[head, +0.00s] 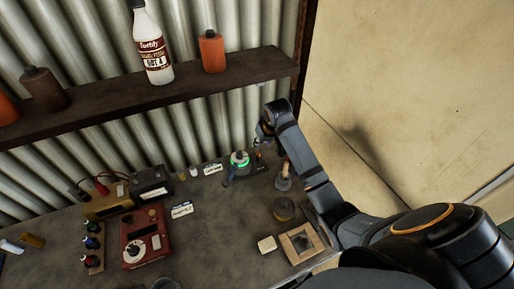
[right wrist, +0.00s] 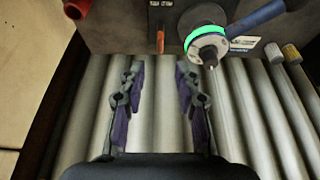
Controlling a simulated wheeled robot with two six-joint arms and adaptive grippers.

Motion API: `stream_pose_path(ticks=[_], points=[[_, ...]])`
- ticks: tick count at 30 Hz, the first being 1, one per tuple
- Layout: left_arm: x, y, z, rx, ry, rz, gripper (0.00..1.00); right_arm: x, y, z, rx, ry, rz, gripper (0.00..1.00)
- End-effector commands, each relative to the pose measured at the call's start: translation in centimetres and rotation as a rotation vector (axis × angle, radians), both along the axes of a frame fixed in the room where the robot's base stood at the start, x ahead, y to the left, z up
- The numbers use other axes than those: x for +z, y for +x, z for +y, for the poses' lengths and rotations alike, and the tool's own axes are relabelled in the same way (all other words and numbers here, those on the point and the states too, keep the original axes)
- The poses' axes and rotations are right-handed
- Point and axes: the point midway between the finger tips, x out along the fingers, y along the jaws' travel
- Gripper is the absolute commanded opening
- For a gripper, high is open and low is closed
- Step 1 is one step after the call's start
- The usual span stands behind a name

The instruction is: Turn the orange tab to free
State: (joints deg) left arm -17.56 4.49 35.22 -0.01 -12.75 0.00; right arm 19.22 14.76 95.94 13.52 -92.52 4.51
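A small orange tab (right wrist: 161,40) stands out at the edge of the bench in the right wrist view, below a small dark plate. My right gripper (right wrist: 160,68) is open and empty. Its two fingers lie left and right of the tab's line, with the tab just beyond the fingertips and apparently apart from them. In the head view my right gripper (head: 262,141) hangs at the back of the bench, beside a device with a glowing green ring (head: 239,160). The tab is too small to make out clearly there. My left gripper is not in view.
The green-ringed device (right wrist: 207,40) with a blue handle (right wrist: 257,15) stands close right of the tab. A shelf (head: 190,90) with bottles runs above. A red box (head: 146,238) and a dark round tin (head: 284,209) stand on the bench. The corrugated wall (right wrist: 240,120) is close behind.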

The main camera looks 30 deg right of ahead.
Motion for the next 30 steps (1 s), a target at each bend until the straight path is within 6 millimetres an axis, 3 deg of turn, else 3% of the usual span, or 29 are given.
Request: stream_pose_path(ticks=[3,5,8,12,17,24,30], points=[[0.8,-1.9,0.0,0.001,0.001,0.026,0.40,-2.0,0.8,0.0,-0.001,0.002,0.007,0.33],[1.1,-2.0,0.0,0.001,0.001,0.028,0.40,-3.3,1.4,0.0,0.000,0.003,0.006,0.33],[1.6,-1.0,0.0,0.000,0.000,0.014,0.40,-5.2,2.2,-0.1,-0.002,0.001,0.005,0.33],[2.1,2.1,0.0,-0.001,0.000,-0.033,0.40,-7.3,3.1,-0.1,-0.001,0.001,0.002,0.33],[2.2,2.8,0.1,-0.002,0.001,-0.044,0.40,-8.4,3.5,-0.2,0.000,0.000,0.000,0.33],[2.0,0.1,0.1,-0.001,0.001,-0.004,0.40,-8.6,3.6,-0.2,0.001,-0.001,0.000,0.33],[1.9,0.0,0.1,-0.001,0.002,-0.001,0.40,-8.5,3.6,-0.2,0.001,-0.001,0.000,0.07]])
